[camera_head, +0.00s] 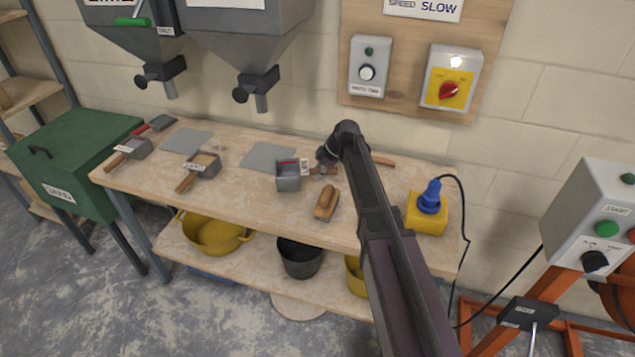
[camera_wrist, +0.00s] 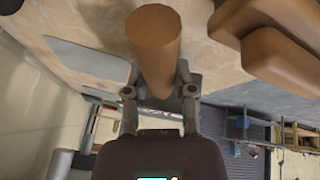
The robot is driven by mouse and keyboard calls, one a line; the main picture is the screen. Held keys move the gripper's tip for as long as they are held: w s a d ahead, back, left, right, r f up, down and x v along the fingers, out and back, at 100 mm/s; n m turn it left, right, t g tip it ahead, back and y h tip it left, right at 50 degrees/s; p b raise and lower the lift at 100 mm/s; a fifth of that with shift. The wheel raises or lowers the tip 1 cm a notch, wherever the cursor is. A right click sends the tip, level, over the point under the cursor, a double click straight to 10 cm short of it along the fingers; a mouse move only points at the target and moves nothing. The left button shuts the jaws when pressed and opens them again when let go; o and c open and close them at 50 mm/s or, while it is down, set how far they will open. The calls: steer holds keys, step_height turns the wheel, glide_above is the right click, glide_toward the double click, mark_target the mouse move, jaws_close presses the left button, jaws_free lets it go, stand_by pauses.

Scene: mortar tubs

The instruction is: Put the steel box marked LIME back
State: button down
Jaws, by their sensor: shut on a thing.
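My gripper (camera_head: 326,160) is shut on a round wooden handle, whose end (camera_wrist: 152,45) faces the wrist camera. In the head view a small steel box (camera_head: 289,180) with a white tag sits just left of my gripper, and the handle appears to belong to it. Its tag is too small to read. I cannot tell whether the box touches the bench or hangs just above it. Two similar steel boxes with wooden handles, a middle one (camera_head: 207,160) and a left one (camera_head: 136,147), stand on the bench; their labels are unreadable.
Two bare grey mats, the left one (camera_head: 187,140) and the right one (camera_head: 268,156), lie on the wooden bench (camera_head: 245,188). A wooden-backed tool (camera_head: 326,204) lies in front of my gripper. A yellow block with a blue plug (camera_head: 428,213) stands at the right end. Hopper outlets (camera_head: 257,90) hang above.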

steer(key=shift+f+b, duration=1.9)
steer(key=shift+b, duration=0.05)
steer(key=c, duration=0.7)
jaws_free()
steer(key=shift+r, duration=0.2)
steer(key=shift+p+v, duration=5.4)
steer(key=shift+v, duration=0.5)
